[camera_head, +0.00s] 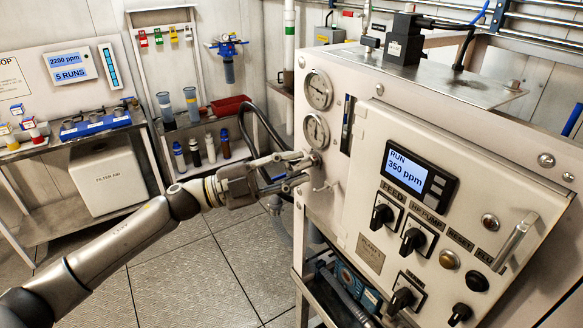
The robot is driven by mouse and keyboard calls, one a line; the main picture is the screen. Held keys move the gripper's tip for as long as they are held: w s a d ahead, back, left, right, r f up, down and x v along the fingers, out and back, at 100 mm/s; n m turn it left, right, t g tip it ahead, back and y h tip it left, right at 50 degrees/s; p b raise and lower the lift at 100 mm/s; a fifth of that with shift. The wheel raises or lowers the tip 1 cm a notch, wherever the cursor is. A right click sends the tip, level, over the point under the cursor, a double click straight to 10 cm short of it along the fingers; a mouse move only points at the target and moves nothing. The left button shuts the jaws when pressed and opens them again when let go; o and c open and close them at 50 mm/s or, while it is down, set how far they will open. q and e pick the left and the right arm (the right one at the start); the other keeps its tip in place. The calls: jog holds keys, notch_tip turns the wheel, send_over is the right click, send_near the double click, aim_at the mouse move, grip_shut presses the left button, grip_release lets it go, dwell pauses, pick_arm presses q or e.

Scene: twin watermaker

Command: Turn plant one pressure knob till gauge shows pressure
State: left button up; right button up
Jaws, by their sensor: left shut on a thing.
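The plant panel (350,210) is a pale cabinet front on the right, with two round gauges at its left edge. The upper gauge (318,89) and lower gauge (315,130) are both visible, but their needles are too small to read surely. My left gripper (306,160) reaches in from the left and is shut on the pressure knob (316,157) just below the lower gauge. The fingers hide most of the knob. My right gripper is out of view.
A lit display (408,168) reads RUN 350 ppm. Black switches (412,240) and a metal handle (515,242) sit on the panel. A shelf with bottles (210,148) stands behind my arm. The tiled floor (200,270) is clear.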

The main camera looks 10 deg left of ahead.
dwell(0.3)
pick_arm(q)
jog(key=o, duration=1)
jog(key=shift+a, duration=0.1)
jog(key=v, duration=1.2)
jog(key=shift+r, duration=0.1)
